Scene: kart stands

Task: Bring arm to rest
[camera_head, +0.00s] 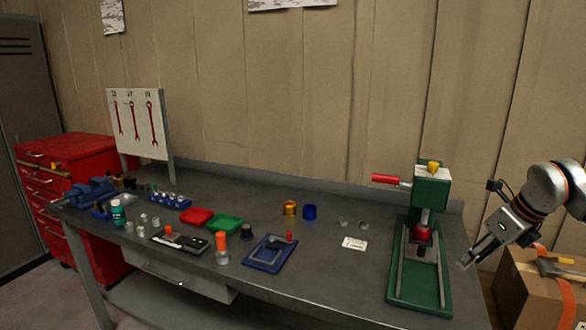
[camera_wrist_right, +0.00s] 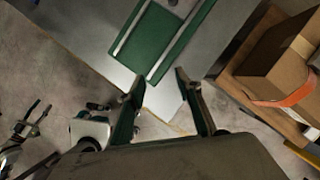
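My right arm comes in at the right edge of the head view. Its gripper (camera_head: 468,259) points down and left, beside the right edge of the green press (camera_head: 433,190) and apart from it. In the right wrist view the two fingers (camera_wrist_right: 164,104) stand apart with nothing between them, so the gripper is open and empty. The table edge and the press's green base (camera_wrist_right: 166,38) lie beyond the fingertips. A dark, pronged shape (camera_wrist_right: 30,122) at the left of the wrist view may be my left gripper; its opening is unclear. The left arm does not show in the head view.
The grey table (camera_head: 330,275) holds a red tray (camera_head: 196,217), a green tray (camera_head: 224,223), a blue tray (camera_head: 268,255) and small parts. A cardboard box (camera_head: 525,290) with an orange strap stands right of the table, below my right arm. Floor shows between table and box.

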